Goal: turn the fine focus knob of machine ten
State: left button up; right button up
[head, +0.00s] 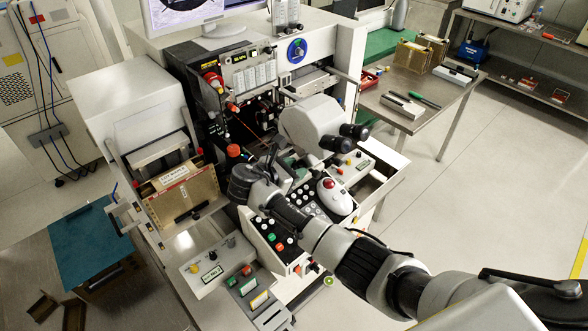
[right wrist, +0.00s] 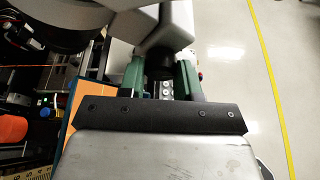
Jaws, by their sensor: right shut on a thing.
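The machine carries a white microscope head (head: 312,122) with black eyepieces (head: 354,131). My right gripper (head: 285,162) reaches in low beside the microscope, and its fingertips are partly hidden in the head view. In the right wrist view, the two green fingers of my right gripper (right wrist: 159,68) are shut on a short dark round knob (right wrist: 160,67) under the pale microscope body (right wrist: 160,25). The knob's far side is hidden, and its turn angle cannot be read. My left gripper is not in view.
A button panel with a red-topped white trackball or mouse (head: 335,194) lies just right of my wrist. A brass-coloured magazine (head: 185,195) stands left of it. A side table with tools (head: 405,103) is at the right. Open floor (head: 500,170) lies beyond.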

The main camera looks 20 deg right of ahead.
jog(key=shift+n+g, duration=0.3)
jog(key=shift+n, duration=0.1)
dwell(0.3)
jog(key=o, duration=0.9)
jog(key=shift+a, duration=0.15)
jog(key=shift+b+v, duration=1.7)
jog(key=shift+v, duration=3.65)
